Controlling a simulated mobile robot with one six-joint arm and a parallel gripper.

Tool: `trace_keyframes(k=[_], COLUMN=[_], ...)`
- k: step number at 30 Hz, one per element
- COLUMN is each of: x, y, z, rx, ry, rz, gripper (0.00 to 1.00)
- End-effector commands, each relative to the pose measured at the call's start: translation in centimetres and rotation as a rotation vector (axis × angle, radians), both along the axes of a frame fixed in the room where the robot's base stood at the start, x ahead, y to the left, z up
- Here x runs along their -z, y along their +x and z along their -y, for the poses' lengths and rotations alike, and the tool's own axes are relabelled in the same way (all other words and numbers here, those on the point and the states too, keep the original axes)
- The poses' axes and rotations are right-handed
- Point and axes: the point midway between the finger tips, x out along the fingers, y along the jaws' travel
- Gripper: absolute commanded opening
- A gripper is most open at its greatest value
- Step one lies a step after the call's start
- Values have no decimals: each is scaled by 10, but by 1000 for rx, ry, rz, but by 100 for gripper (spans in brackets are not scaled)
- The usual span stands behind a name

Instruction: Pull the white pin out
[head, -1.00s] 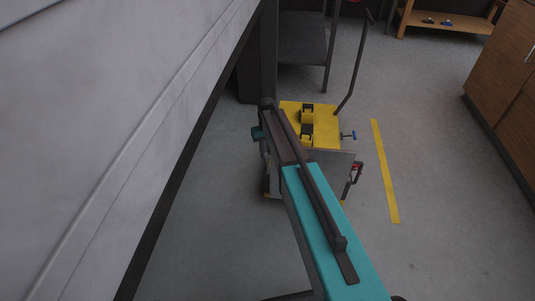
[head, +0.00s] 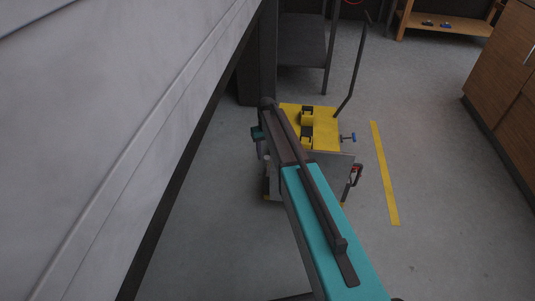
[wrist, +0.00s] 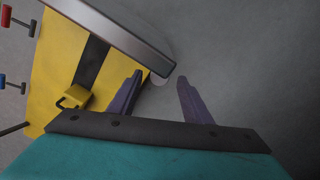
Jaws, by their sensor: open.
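My gripper (wrist: 160,76) is open, its two purple fingers apart in the wrist view. A small pale rounded tip (wrist: 158,80) shows between the fingertips, just under the end of a grey metal bar (wrist: 110,30). It may be the white pin, but I cannot tell for sure. Neither finger visibly closes on it. In the head view my teal arm reaches toward the yellow-topped lift (head: 325,122) and hides part of it.
A blue-handled knob (head: 348,137) and a red-handled lever (head: 356,170) stick out on the lift's right side. A dark upright lever (head: 355,70) rises behind. A large grey panel (head: 100,120) fills the left. Floor right of the yellow stripe (head: 385,175) is clear, before wooden cabinets (head: 505,75).

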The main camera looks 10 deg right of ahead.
Motion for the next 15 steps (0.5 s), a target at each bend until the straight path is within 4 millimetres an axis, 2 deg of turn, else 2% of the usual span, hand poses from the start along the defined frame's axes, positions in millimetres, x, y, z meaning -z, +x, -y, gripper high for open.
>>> trace_keyframes(k=[15], x=[-78], y=[0], z=[0], rx=[0], ry=[0], rz=[2], gripper=[45])
